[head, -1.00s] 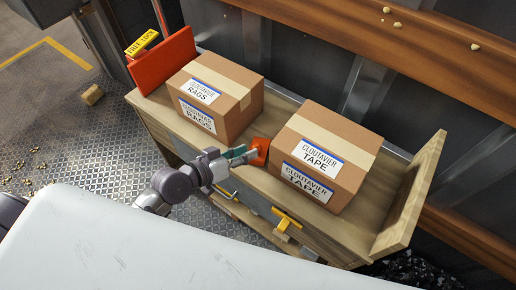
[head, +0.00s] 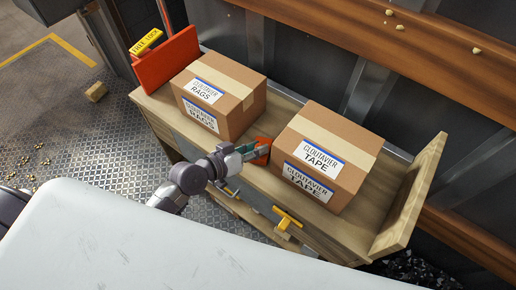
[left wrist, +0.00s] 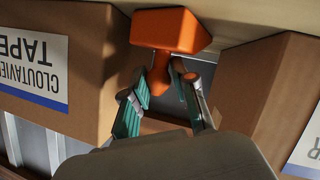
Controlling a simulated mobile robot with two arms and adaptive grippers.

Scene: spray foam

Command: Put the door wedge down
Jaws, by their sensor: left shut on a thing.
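The orange door wedge (head: 263,158) is in the gap between the two cardboard boxes, at the wooden shelf top (head: 236,161). In the left wrist view the wedge (left wrist: 168,30) shows its broad block at the top and a narrower part running down between the fingers. My left gripper (head: 254,150) is shut on it, its teal fingers on either side of the narrow part in the wrist view (left wrist: 165,88). I cannot tell whether the wedge touches the shelf top. My right gripper is not in view.
The RAGS box (head: 219,97) stands left of the wedge and the TAPE box (head: 326,158) close on its right. A red panel with a yellow lock label (head: 166,62) stands at the left end. A yellow T-shaped handle (head: 287,217) sits on the shelf front.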

